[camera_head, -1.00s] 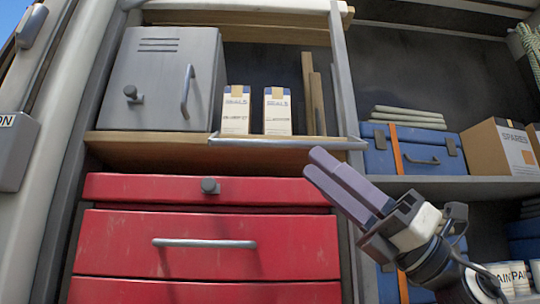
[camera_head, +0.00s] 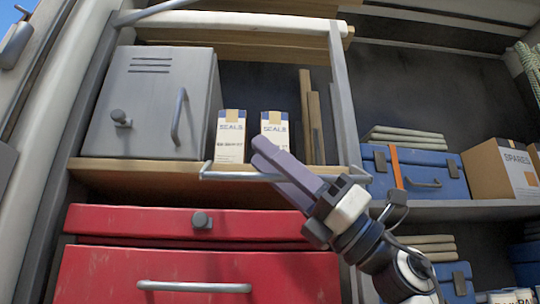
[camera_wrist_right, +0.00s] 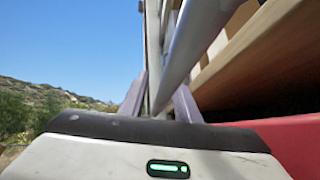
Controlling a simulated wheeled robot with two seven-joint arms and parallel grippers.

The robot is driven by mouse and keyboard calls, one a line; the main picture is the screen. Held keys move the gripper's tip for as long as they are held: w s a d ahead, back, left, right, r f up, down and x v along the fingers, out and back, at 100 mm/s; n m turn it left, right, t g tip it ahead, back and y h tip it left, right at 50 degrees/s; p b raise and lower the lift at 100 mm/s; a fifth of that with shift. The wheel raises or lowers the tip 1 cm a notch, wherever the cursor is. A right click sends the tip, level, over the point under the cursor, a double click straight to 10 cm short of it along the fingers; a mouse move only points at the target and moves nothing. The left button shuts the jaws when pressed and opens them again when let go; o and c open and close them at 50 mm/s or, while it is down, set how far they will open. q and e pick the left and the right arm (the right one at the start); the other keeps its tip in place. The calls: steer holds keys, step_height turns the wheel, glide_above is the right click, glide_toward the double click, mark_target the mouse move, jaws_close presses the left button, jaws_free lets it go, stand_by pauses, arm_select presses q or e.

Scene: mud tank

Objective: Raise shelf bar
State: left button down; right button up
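The shelf bar (camera_head: 226,175) is a thin grey metal rail along the front edge of the wooden shelf (camera_head: 140,172). It is level and low, near the shelf board. My right gripper (camera_head: 262,155) reaches up from the lower right, and its purple fingers cross the bar in the head view. In the right wrist view the grey bar (camera_wrist_right: 192,45) runs down between the two separated fingers (camera_wrist_right: 160,98). The gripper looks open around the bar; whether a finger touches it is unclear. My left gripper is out of view.
On the shelf stand a grey metal cabinet (camera_head: 150,105), two seals boxes (camera_head: 231,138) (camera_head: 275,128) and upright wooden pieces (camera_head: 310,115). Red drawers (camera_head: 150,222) are below. A blue case (camera_head: 425,175) and a spares box (camera_head: 495,170) sit to the right.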

steer(key=shift+c, duration=0.9)
jaws_close()
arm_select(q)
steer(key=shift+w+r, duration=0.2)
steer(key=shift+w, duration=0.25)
